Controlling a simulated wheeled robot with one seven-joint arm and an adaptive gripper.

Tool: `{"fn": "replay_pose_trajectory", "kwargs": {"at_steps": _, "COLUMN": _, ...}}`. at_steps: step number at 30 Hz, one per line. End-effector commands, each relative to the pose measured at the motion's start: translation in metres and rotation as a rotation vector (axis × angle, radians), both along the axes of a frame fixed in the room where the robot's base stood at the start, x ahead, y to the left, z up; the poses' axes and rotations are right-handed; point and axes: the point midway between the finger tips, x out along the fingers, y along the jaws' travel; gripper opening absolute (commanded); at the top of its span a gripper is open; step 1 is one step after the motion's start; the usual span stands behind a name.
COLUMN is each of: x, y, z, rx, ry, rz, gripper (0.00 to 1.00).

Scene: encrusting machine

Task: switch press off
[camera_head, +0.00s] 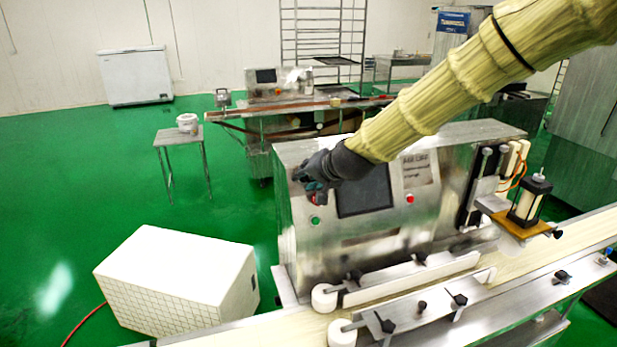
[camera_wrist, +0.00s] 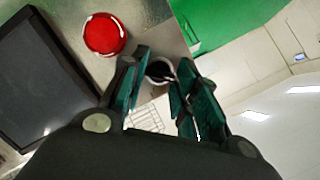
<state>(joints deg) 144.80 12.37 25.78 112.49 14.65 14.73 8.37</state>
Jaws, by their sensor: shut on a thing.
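The press is a steel machine (camera_head: 360,228) with a dark screen (camera_head: 364,192), which also fills the left of the wrist view (camera_wrist: 38,80). My gripper (camera_head: 312,180) is at the upper left of its front panel. In the wrist view, my gripper's green-padded fingers (camera_wrist: 160,95) are on both sides of a round dark switch knob (camera_wrist: 160,71) with a pale ring. They are shut on it, though the contact is partly hidden. My gripper hides the knob in the head view. A large red button (camera_wrist: 104,34) is beside the fingers.
A green button (camera_head: 316,221) is below my gripper; another red button (camera_head: 410,198) is right of the screen. A conveyor (camera_head: 540,262) with guide rails runs in front. A white tiled box (camera_head: 178,280) stands on the floor at left.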

Motion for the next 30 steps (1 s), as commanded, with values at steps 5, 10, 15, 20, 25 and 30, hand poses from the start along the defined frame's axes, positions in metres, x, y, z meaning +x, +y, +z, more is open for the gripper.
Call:
{"fn": "replay_pose_trajectory", "kwargs": {"at_steps": 5, "x": -0.001, "y": 0.0, "z": -0.001, "rx": -0.001, "ry": 0.002, "rz": 0.001, "gripper": 0.06}}
{"fn": "replay_pose_trajectory", "kwargs": {"at_steps": 10, "x": -0.001, "y": 0.0, "z": -0.001, "rx": 0.0, "ry": 0.002, "rz": 0.0, "gripper": 0.52}}
{"fn": "replay_pose_trajectory", "kwargs": {"at_steps": 15, "x": 0.0, "y": 0.0, "z": -0.001, "rx": 0.0, "ry": 0.002, "rz": 0.0, "gripper": 0.52}}
{"fn": "replay_pose_trajectory", "kwargs": {"at_steps": 20, "x": -0.002, "y": -0.001, "z": 0.001, "rx": 0.001, "ry": 0.001, "rz": 0.0, "gripper": 0.52}}
{"fn": "replay_pose_trajectory", "kwargs": {"at_steps": 25, "x": -0.01, "y": -0.005, "z": 0.009, "rx": 0.001, "ry": 0.0, "rz": -0.001, "gripper": 0.52}}
{"fn": "replay_pose_trajectory", "kwargs": {"at_steps": 30, "x": -0.025, "y": -0.013, "z": 0.021, "rx": 0.001, "ry": 0.0, "rz": 0.001, "gripper": 0.52}}
